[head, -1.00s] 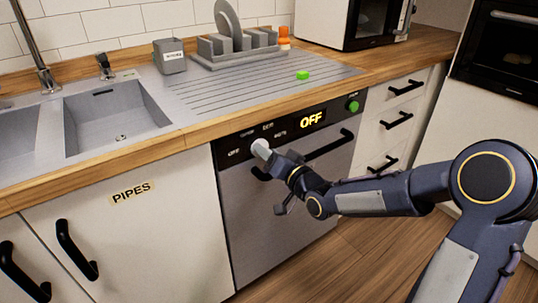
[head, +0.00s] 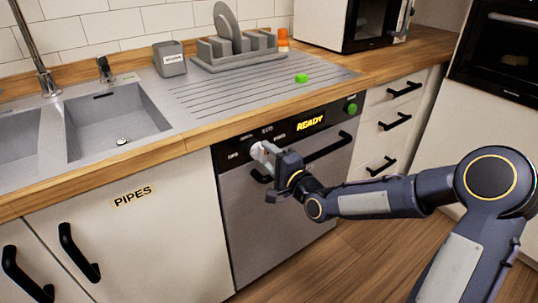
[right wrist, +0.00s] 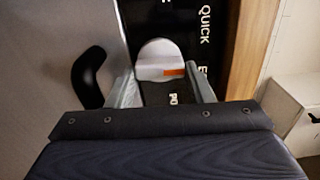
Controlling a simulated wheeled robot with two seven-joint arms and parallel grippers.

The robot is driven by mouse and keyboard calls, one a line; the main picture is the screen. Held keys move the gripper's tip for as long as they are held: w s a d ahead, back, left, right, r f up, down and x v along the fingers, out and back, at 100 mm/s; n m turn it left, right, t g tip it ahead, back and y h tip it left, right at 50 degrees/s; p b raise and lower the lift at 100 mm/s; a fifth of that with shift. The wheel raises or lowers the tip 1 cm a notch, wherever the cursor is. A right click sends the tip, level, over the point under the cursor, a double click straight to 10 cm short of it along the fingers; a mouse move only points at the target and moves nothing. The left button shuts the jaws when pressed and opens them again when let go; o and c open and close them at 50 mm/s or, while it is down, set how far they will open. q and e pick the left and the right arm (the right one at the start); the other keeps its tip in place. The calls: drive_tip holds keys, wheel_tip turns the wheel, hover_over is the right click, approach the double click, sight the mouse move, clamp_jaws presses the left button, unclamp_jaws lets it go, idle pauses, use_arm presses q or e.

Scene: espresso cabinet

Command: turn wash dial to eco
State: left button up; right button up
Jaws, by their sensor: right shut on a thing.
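The wash dial (head: 259,149) is a pale knob on the dishwasher's (head: 270,215) black control strip. My right gripper (head: 269,155) is shut on the dial, with one finger on each side. In the right wrist view the dial (right wrist: 158,58) sits between the fingertips, and its orange mark (right wrist: 174,72) points right, towards a label starting with "E" (right wrist: 203,72) that a finger partly hides. "QUICK" (right wrist: 205,24) and a label starting "PO" also show there. The display (head: 310,121) reads READY. My left gripper is not in view.
A black dishwasher handle (head: 330,146) lies just right of my gripper. A green button (head: 350,108) is at the strip's right end. The wooden counter edge (head: 230,130) runs above. The floor in front is clear apart from my arm.

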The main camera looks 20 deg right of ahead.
drive_tip(key=shift+f+m+p, duration=0.1)
drive_tip(key=shift+m+p, duration=0.5)
drive_tip(key=shift+m, duration=1.6)
drive_tip(key=o, duration=1)
drive_tip(key=p+v, duration=0.1)
drive_tip(key=v, duration=0.6)
drive_tip(key=shift+s, duration=0.4)
